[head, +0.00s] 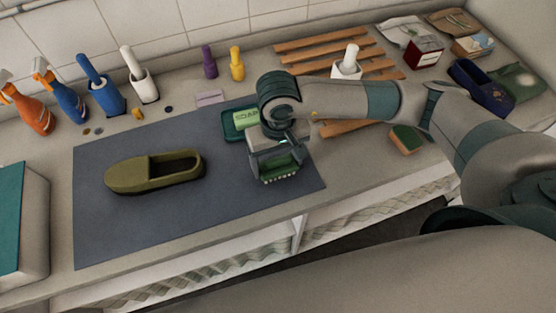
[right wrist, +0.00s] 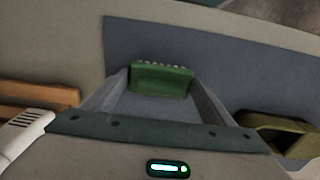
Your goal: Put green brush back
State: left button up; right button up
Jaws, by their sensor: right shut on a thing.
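My right gripper (head: 276,167) is above the right part of the grey-blue mat (head: 110,229). It is shut on a green brush (head: 281,174) with pale bristles pointing down. In the right wrist view the green brush (right wrist: 161,80) sits between the two finger tips (right wrist: 161,84). I cannot tell for certain whether the bristles touch the mat. An olive shoe (head: 150,174) lies on the mat to the left of the gripper. My left gripper is not in view.
A soap box (head: 246,119) on a teal tray stands just behind my gripper. A wooden rack (head: 325,52), holders and spray bottles (head: 27,108) line the back. A sponge (head: 405,139) lies right. The mat's front left is clear.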

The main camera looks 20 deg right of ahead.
aim_at(278, 160)
jog(key=o, duration=1)
jog(key=shift+r+p, duration=0.25)
jog(key=shift+p, duration=0.2)
notch_tip(278, 160, up, 10)
jog(key=b, duration=0.5)
jog(key=shift+r, duration=0.9)
